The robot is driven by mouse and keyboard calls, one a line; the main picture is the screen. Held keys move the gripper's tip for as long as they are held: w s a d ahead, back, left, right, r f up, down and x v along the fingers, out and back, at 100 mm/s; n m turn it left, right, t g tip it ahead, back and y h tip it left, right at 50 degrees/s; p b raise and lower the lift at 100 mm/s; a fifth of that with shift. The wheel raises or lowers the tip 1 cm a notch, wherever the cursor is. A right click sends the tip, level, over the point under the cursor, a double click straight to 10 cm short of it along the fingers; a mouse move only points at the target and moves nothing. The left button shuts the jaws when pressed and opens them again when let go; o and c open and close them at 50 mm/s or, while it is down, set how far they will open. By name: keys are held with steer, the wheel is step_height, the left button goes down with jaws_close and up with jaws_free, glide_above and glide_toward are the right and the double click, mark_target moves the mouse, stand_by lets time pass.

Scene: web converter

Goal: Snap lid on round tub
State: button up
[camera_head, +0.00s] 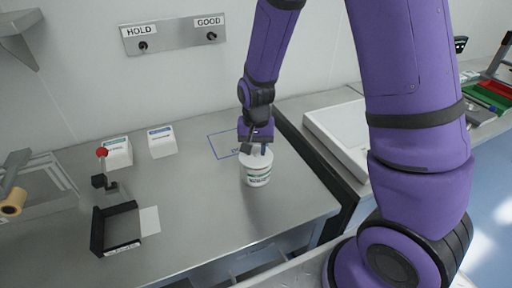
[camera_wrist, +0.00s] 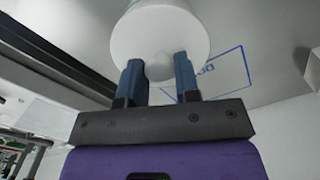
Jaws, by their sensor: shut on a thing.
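A white round tub (camera_head: 258,176) with a green and dark label stands upright on the steel bench, near its right end. My gripper (camera_head: 256,148) points down from above at the tub's top. In the wrist view, a round white lid (camera_wrist: 158,35) fills the top middle, with a small knob (camera_wrist: 158,67) between the two fingertips of my gripper (camera_wrist: 160,72). The fingers are shut on the lid by its knob. The lid is over the tub's top; whether its rim is fully seated I cannot tell.
A blue outlined rectangle (camera_head: 212,146) is marked on the bench behind the tub. Two white boxes (camera_head: 117,153) (camera_head: 162,142), a red-knobbed lever (camera_head: 103,168) and a black bracket (camera_head: 115,230) stand to the left. A dark bench edge (camera_head: 310,155) runs at the right.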

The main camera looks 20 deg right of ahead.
steer(key=o, duration=1.4)
steer(key=shift+o, duration=0.2)
steer(key=shift+r, duration=0.1)
steer(key=shift+r, duration=3.4)
steer(key=shift+c, duration=0.2)
jaws_close()
steer(key=shift+f, duration=3.15)
